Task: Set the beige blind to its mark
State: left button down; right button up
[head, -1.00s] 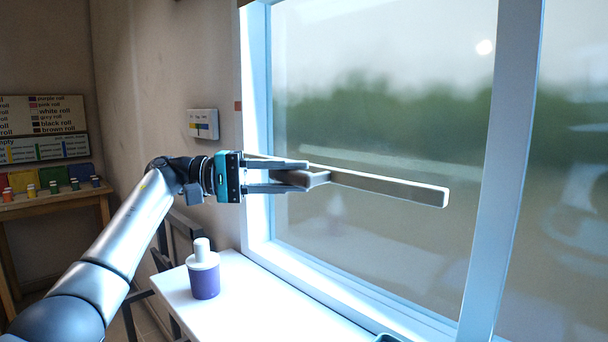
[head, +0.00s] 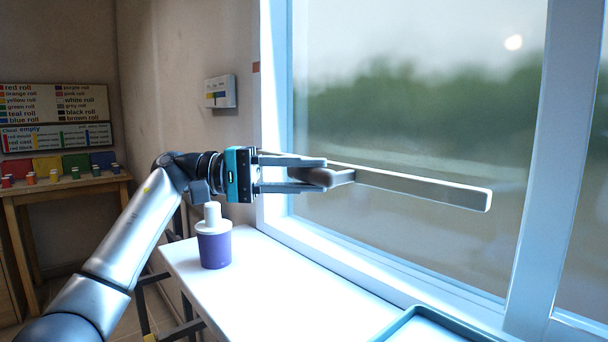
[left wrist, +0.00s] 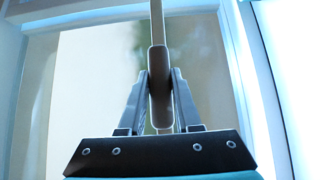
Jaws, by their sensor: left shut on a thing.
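My left gripper (head: 308,175) is shut on the rounded grip of a long, flat grey-brown bar (head: 420,188). The bar points right, held in front of the window (head: 400,110). The left wrist view shows the grip (left wrist: 159,88) between both fingers, with the bar running away upward. I cannot make out a beige blind across the glass. A small red-brown square (head: 256,67) is on the wall beside the window frame; I cannot tell if it is the mark. My right gripper is not in view.
A purple pot with a white top (head: 213,245) stands on the white sill top (head: 270,285) below the gripper. A teal-rimmed tray (head: 400,325) is at the front right. A panel (head: 220,92) hangs on the wall. A wooden table (head: 60,190) stands far left.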

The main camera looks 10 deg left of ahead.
pick_arm(q)
jog(key=shift+w+d+f, duration=0.15)
jog(key=shift+f, duration=0.15)
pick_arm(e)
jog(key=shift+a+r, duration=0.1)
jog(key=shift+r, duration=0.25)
pick_arm(q)
jog(key=c, duration=1)
grip_release()
jog(key=shift+d, duration=0.1)
jog(key=shift+o, duration=0.6)
jog(key=shift+w+d, duration=0.2)
jog(key=shift+o, duration=1.4)
jog(key=shift+a, duration=0.1)
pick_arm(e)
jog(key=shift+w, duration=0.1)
pick_arm(q)
jog(key=shift+s+a+r, duration=0.1)
